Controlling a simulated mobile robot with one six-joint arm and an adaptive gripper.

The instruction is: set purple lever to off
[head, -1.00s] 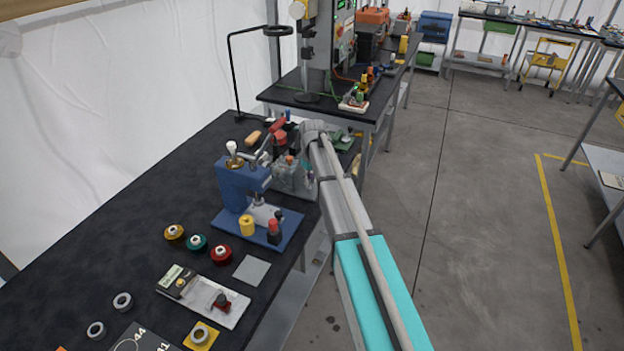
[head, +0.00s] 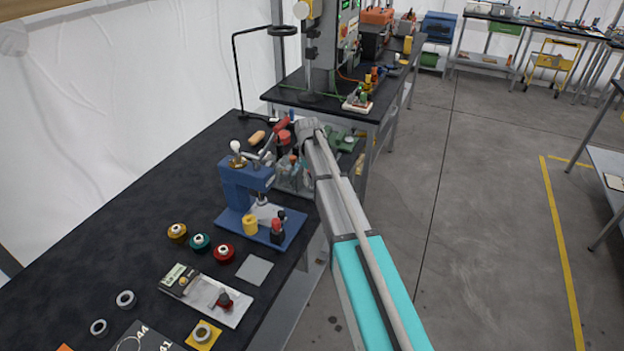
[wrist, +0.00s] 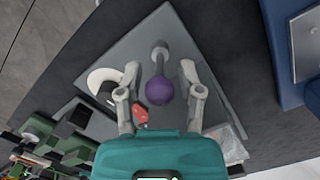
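The purple lever shows in the wrist view as a round purple knob (wrist: 160,91) on a short grey stem, standing on a grey plate (wrist: 190,40). My gripper (wrist: 159,69) is open, with one finger on each side of the knob and stem. Gaps show between the knob and both fingers, so it is not gripped. In the head view my arm reaches over the far end of the black workbench. There the purple knob cannot be made out, hidden around my wrist and the tools.
A blue press (head: 240,190) stands on the bench (head: 120,200) just nearer than my gripper. A red-handled tool (head: 284,127) and a green device (head: 338,139) are close by. Colored spools lie toward the front. Open floor (head: 480,220) is on the right.

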